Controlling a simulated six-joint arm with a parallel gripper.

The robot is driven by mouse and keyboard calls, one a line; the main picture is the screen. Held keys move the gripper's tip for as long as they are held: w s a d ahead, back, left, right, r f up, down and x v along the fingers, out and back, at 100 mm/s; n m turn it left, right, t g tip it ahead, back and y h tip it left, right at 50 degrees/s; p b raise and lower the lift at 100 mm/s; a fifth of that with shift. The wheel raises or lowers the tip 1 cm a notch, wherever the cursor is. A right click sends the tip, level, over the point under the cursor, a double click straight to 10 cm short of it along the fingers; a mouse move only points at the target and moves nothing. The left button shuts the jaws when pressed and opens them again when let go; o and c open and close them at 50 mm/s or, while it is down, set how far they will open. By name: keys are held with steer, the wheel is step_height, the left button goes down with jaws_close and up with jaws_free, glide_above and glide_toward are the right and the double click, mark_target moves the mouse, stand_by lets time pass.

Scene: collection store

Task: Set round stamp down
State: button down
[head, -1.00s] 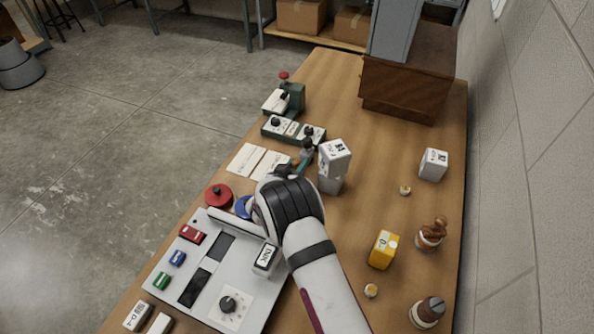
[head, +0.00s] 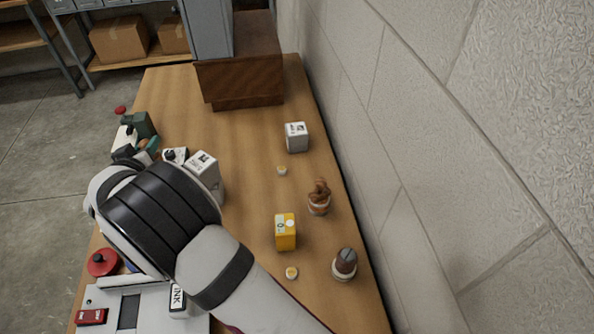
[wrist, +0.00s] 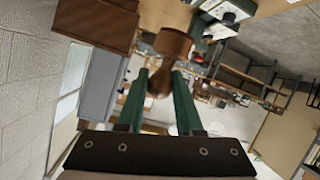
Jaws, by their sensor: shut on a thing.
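In the wrist view, my gripper (wrist: 160,92) is shut on the round stamp (wrist: 174,43). The stamp has a brown wooden knob handle between the green fingers and a wider round brown end beyond them. In the head view, my gripper (head: 150,146) is at the left, beside the stacked white boxes (head: 203,168), its fingers partly hidden by my wrist. The stamp cannot be made out clearly there.
The wooden table (head: 245,150) has free room in its middle. A white box (head: 297,137), a yellow box (head: 285,232), a brown-handled item (head: 319,197) and a dark-topped item (head: 345,263) stand along the right. A brown cabinet (head: 240,75) stands at the back.

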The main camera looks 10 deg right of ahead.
mark_target(143, 142)
step_height(143, 142, up, 4)
steer(key=shift+f, duration=0.1)
steer(key=shift+w+d+r+h, duration=0.2)
steer(key=shift+w+d+h, duration=0.1)
steer(key=shift+d, duration=0.25)
steer(key=w+d+m+g+h, duration=0.1)
steer(key=w+d+m+h, duration=0.2)
steer(key=d, duration=0.5)
steer(key=w+d+m+h, duration=0.3)
steer(key=d, duration=0.5)
steer(key=s+d+m+g+h, duration=0.2)
steer(key=d+m+g+h, duration=0.45)
steer(key=d, duration=1.65)
steer(key=shift+m, duration=0.55)
step_height(143, 142, down, 21)
steer(key=shift+w+a+f, duration=0.1)
steer(key=shift+f, duration=0.1)
steer(key=c, duration=0.6)
jaws_free()
steer(key=shift+o, duration=0.2)
